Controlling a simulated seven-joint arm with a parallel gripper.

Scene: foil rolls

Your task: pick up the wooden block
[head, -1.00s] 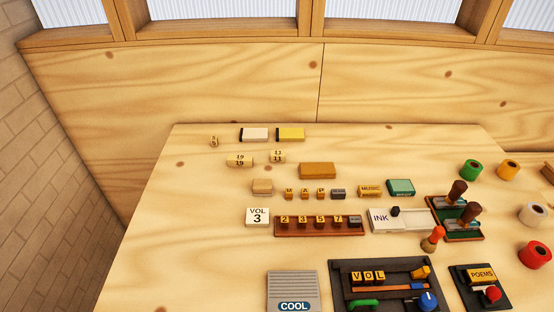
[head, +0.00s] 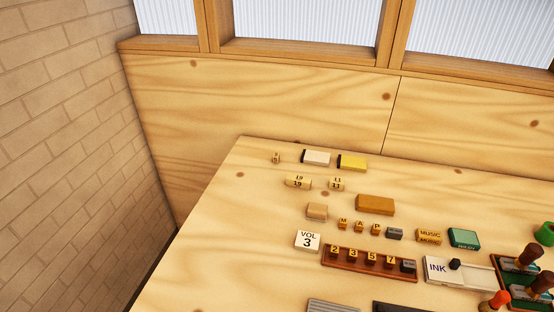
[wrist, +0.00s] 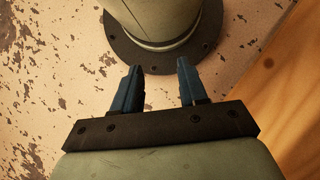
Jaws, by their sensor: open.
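In the head view, a small pale wooden block (head: 317,211) lies on the table left of a larger orange-brown block (head: 375,204). Both look like plain wood, and I cannot tell for sure which is the task's block. My gripper (wrist: 158,67) shows only in the wrist view, its two blue fingers apart with nothing between them. It hangs over a worn, speckled surface, beside a round dark flange of my own body. Neither block shows in the wrist view.
Close around the blocks are number pieces (head: 298,182), a VOL 3 tile (head: 307,241), small letter pieces, and a brown rack (head: 369,263) of number cubes. White and yellow boxes (head: 352,163) lie behind. A brick wall (head: 70,140) stands left; the table's left part is clear.

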